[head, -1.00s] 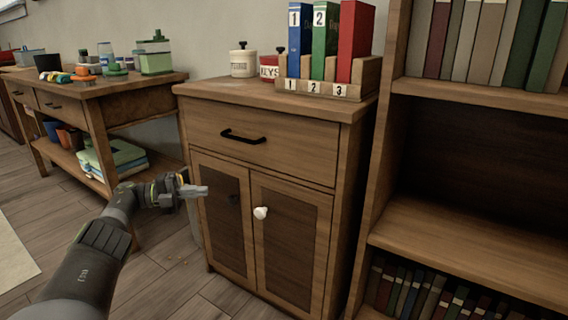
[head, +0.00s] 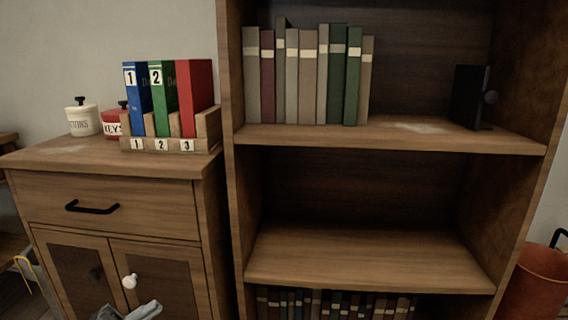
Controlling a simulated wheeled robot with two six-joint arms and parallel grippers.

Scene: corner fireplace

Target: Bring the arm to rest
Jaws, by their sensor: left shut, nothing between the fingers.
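My left gripper (head: 130,311) shows only as its grey fingertips at the bottom edge of the head view. It is shut and empty, in front of the cabinet doors and just below the white knob (head: 130,281). I cannot tell whether it touches the cabinet. The rest of the left arm is out of the picture. My right gripper is not in view.
A wooden cabinet (head: 130,205) with a black-handled drawer stands left. On it are a numbered rack (head: 165,145) holding blue, green and red binders, a cream pot (head: 83,120) and a red tin (head: 115,124). A bookshelf (head: 390,138) fills the middle; an orange bucket (head: 535,285) stands right.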

